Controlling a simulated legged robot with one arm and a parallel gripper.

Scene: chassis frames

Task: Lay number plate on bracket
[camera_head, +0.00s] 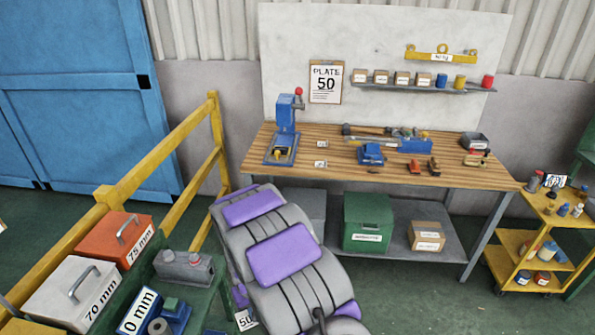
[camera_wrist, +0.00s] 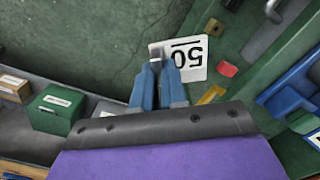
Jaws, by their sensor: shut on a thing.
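My gripper (camera_wrist: 158,68) shows in the wrist view with its blue fingers shut on the edge of a white number plate (camera_wrist: 196,70). The plate carries a black "50", upside down in this view. In the head view only a corner of the plate (camera_head: 246,320) shows at the lower edge; my arm hides the gripper there. A sign (camera_head: 326,82) reading "PLATE 50" hangs on the wall board. I cannot pick out the bracket with certainty in either view.
A wooden workbench (camera_head: 225,168) with a blue press (camera_head: 284,125) and tools stands behind my arm. A yellow railing (camera_head: 160,172) and labelled boxes, one orange (camera_head: 100,238), are on the left. A yellow trolley (camera_head: 520,248) stands at right. Green floor lies between.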

